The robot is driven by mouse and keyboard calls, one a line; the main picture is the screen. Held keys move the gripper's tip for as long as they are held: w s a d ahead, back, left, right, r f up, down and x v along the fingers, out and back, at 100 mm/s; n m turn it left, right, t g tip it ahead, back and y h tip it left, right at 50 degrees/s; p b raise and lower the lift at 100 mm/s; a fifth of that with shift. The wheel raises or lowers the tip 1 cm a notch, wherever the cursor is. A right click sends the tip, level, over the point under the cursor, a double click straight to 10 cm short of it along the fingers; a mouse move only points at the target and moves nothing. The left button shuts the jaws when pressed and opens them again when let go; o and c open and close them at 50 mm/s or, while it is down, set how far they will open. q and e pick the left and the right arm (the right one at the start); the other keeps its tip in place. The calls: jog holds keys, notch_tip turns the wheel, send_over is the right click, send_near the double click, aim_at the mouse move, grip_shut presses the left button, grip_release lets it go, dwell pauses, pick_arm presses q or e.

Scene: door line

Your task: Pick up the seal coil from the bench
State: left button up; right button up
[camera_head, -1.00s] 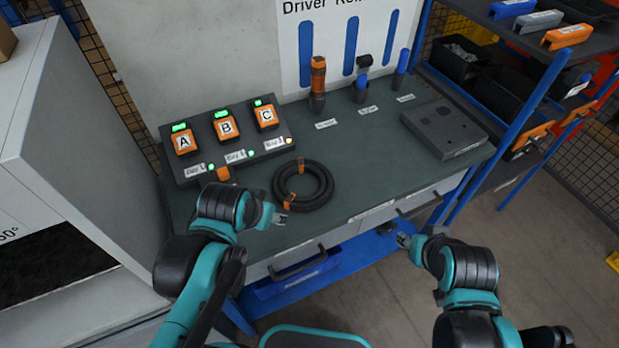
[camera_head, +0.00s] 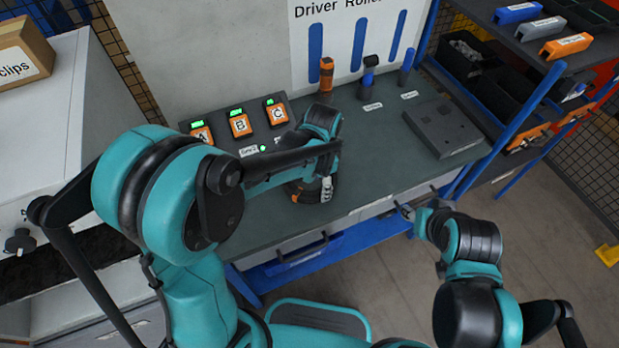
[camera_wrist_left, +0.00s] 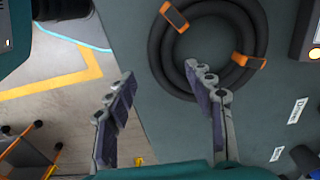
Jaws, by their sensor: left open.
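The seal coil (camera_head: 309,196), a black ring with orange clips, lies on the green bench (camera_head: 390,157). My left arm hides most of it in the head view. In the left wrist view the coil (camera_wrist_left: 258,32) shows at the top, with two orange clips. My left gripper (camera_wrist_left: 162,82) is open and empty. Its right finger overlaps the near part of the coil in that view, and its left finger is beyond the bench edge; I cannot tell the height gap. In the head view the left gripper (camera_head: 327,188) is over the coil. My right gripper (camera_head: 404,211) is in front of the bench, its jaws unclear.
A panel with buttons A, B and C (camera_head: 257,139) stands behind the coil. Upright drivers (camera_head: 326,75) stand along the back. A grey block (camera_head: 443,127) lies at the bench's right. A shelf (camera_head: 545,48) stands further right. The middle of the bench is clear.

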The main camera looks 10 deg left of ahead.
aim_at(319, 193)
pick_arm(q)
notch_tip(319, 193, down, 5)
jog(key=shift+w+a+f+b, duration=0.1)
jog(key=shift+w+b, duration=0.05)
jog(key=shift+b, duration=0.9)
grip_shut()
jog(key=shift+r, duration=0.25)
